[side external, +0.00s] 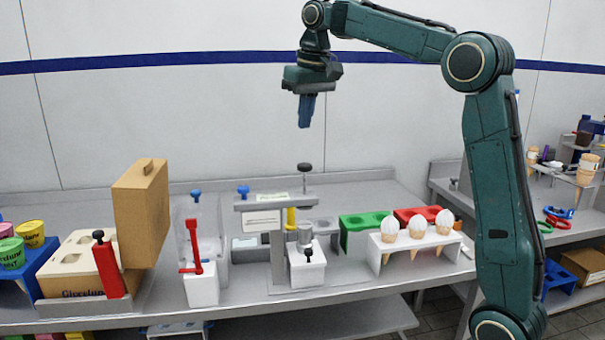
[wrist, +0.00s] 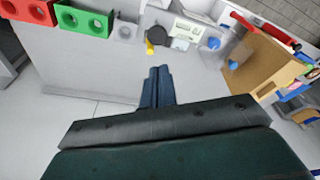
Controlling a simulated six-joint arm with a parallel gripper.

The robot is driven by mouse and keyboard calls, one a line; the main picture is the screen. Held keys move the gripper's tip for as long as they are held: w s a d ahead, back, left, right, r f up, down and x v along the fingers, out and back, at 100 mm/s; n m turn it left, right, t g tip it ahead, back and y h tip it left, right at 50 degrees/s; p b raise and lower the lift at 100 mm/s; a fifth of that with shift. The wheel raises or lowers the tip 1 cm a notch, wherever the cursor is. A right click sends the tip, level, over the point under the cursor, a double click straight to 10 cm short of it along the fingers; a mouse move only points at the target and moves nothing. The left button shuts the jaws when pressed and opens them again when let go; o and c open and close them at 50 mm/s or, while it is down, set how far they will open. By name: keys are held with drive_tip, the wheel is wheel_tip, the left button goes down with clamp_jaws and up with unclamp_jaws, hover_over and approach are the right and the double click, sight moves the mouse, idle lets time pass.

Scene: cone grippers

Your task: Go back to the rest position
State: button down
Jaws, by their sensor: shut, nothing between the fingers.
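My gripper (side external: 306,112) hangs high in the air, pointing down, well above the counter and the press machine. Its blue fingers are together with nothing between them. In the wrist view my gripper (wrist: 158,70) also shows with its fingers side by side and empty. The metal counter (side external: 370,285) lies far below and apart from it.
A white rack (side external: 455,251) holds several filled cones. Green (side external: 362,222) and red (side external: 402,216) holders stand behind it. A press machine (side external: 275,215), a red-levered dispenser (side external: 202,290) and a tan box (side external: 141,212) stand on the counter. The air around my gripper is clear.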

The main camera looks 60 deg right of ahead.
drive_tip(key=shift+s+a, duration=0.1)
drive_tip(key=s+a+f+n+t, duration=0.2)
drive_tip(key=s+a+f, duration=0.1)
drive_tip(key=s+a, duration=0.85)
drive_tip(key=s+a+f+n+t, duration=0.1)
drive_tip(key=s+f, duration=1.1)
drive_tip(key=s, duration=0.2)
drive_tip(key=shift+s+a+y, duration=0.15)
drive_tip(key=shift+s+y, duration=0.1)
drive_tip(key=shift+y, duration=0.05)
